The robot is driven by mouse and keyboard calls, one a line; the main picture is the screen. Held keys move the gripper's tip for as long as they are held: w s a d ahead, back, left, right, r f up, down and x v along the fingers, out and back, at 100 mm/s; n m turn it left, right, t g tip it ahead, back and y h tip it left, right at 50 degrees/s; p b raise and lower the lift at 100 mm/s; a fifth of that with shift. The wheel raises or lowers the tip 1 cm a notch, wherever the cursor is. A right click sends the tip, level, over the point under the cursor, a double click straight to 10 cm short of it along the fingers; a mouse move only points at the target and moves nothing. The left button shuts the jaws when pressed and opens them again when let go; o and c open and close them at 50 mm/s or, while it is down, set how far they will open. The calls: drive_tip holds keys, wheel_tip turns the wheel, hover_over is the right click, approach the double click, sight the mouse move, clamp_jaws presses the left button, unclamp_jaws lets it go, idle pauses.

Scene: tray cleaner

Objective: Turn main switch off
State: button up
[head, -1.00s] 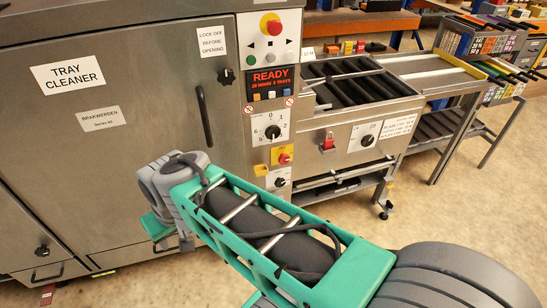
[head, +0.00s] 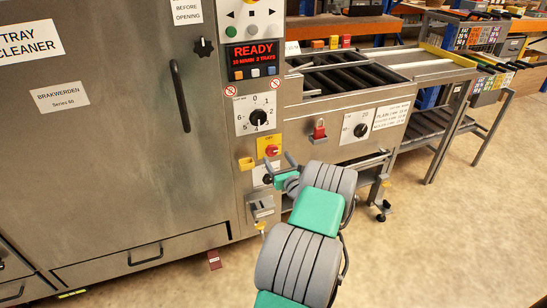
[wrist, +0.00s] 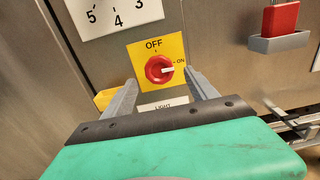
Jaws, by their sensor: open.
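The main switch (head: 271,150) is a red rotary knob on a yellow plate, on the machine's control column below the numbered dial. In the wrist view the knob (wrist: 159,69) has its white mark pointing right, at ON; OFF is printed above it. My gripper (head: 278,168) is open in front of the panel, just below and right of the switch in the head view. In the wrist view its two fingers (wrist: 160,80) reach toward the plate, one on each side of the knob's lower part. I see no contact with the knob.
A white numbered dial (head: 258,117) sits above the switch. A yellow holder (head: 246,163) is at its left. A red part in a metal bracket (wrist: 281,25) juts out at upper right. A LIGHT label (wrist: 163,105) lies below the plate. The roller conveyor (head: 350,75) extends right.

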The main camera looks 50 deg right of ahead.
sight(273, 152)
drive_tip(key=x, duration=0.4)
drive_tip(key=shift+w, duration=0.1)
drive_tip(key=c, duration=1.3)
